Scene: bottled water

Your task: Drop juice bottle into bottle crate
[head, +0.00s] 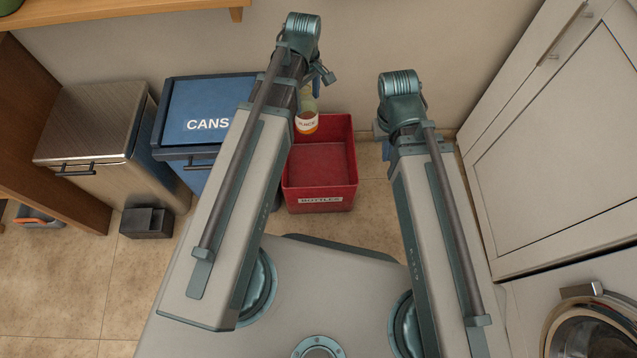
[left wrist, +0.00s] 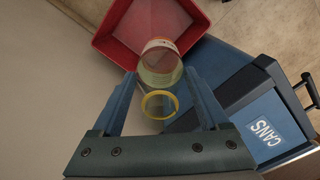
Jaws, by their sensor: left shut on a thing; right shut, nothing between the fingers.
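A blue cans bin (head: 207,105) stands just left of the crate, partly behind my left arm. A metal bin (head: 95,120) and a small dark box (head: 147,222) are further left. A wall is behind. White cabinets (head: 560,130) and a round-doored machine (head: 600,325) are right.

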